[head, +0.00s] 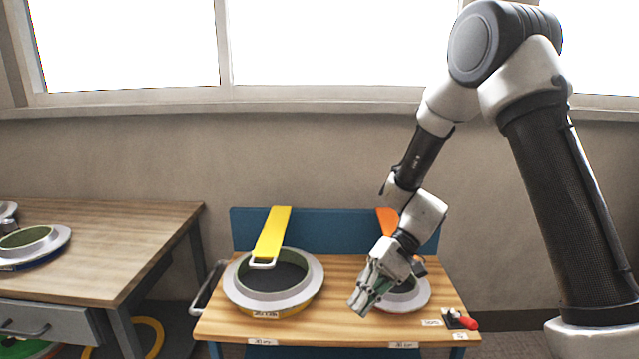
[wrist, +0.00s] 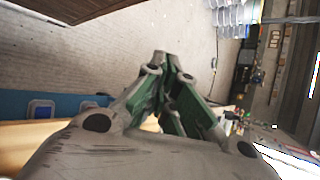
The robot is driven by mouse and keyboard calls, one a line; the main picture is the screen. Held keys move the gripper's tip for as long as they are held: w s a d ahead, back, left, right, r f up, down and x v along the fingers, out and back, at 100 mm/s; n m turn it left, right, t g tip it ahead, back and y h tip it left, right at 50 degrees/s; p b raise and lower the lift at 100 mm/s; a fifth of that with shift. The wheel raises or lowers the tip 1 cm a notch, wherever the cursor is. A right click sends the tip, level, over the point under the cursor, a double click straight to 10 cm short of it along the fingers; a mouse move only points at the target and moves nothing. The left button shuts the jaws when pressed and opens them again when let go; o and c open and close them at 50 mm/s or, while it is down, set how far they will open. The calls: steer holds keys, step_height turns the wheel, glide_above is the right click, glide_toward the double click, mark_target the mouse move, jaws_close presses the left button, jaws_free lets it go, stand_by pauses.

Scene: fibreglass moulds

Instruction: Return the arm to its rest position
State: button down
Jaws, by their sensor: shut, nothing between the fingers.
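My gripper (head: 362,302) is at the end of my bent arm, in front of and above the right-hand mould on the small cart. Its fingers are shut with nothing between them. In the wrist view my gripper (wrist: 163,58) points out over the room, its fingertips together and clear of any object. The round grey mould (head: 421,297) behind it is partly hidden by my gripper. I cannot tell the exact gap between them.
A larger round mould (head: 240,299) with a yellow strap (head: 272,235) sits left on the wooden cart top (head: 340,327). An orange strap (head: 386,219) is behind my wrist. A red-handled item (head: 466,322) lies at the right edge. A wooden table (head: 110,225) stands left.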

steer(key=s+d+r+m+t+h, duration=0.1)
steer(key=s+d+r+t+h, duration=0.3)
steer(key=d+r, duration=0.6)
steer(key=s+d+r+t+h, duration=0.4)
steer(key=s+d+r+t, duration=0.2)
steer(key=d, duration=1.1)
steer(key=shift+s+d+r+m+t, duration=0.4)
steer(key=shift+s+r, duration=0.55)
steer(key=shift+r, duration=1.25)
